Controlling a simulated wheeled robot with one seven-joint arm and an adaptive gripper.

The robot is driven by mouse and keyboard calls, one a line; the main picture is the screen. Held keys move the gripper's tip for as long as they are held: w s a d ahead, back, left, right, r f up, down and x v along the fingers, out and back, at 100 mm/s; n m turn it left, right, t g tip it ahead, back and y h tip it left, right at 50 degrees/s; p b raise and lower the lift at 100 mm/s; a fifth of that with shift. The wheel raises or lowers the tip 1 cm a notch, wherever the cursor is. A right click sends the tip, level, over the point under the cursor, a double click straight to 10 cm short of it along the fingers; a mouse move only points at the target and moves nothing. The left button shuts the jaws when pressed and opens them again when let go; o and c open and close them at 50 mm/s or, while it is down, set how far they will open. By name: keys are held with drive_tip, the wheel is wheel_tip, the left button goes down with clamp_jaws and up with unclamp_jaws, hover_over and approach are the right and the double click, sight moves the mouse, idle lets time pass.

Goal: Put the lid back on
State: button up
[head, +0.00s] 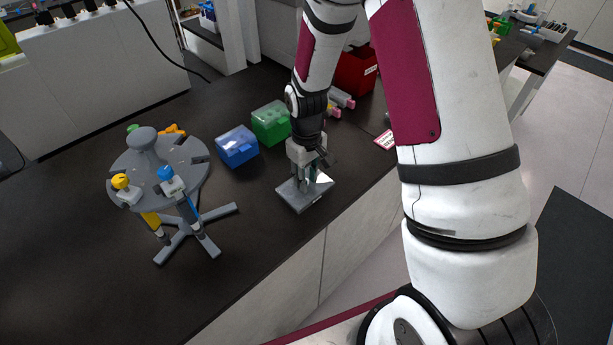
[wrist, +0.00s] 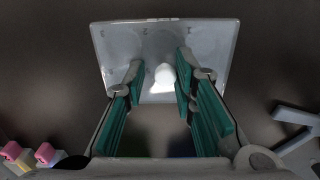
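The lid looks like a flat grey rectangular plate (head: 305,199) lying on the dark bench near its front edge. My gripper (head: 309,178) is right over the plate, pointing down. The gripper is open. I cannot see the body that the lid belongs to.
A grey pipette stand (head: 160,170) with several pipettes stands left of the plate. A blue box (head: 237,147) and a green box (head: 271,123) sit behind it. A red bin (head: 354,74) is farther back. Pink-tipped items (wrist: 45,152) show at lower left in the wrist view.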

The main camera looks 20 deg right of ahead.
idle(0.3)
wheel_tip(320, 180, up, 12)
idle(0.5)
drive_tip(key=shift+r, duration=0.1)
idle(0.7)
drive_tip(key=s+r+m+t, duration=0.1)
drive_tip(key=s+r, duration=0.3)
drive_tip(key=r, duration=0.3)
drive_tip(key=s+r+m+t, duration=0.1)
drive_tip(key=s+r+t, duration=0.1)
drive_tip(key=s+r, duration=0.35)
drive_tip(key=s+r+m+t, duration=0.2)
drive_tip(key=s+r, duration=0.6)
drive_tip(key=s, duration=0.3)
drive_tip(key=shift+s+t+b, duration=0.15)
drive_tip(key=shift+t+b, duration=0.15)
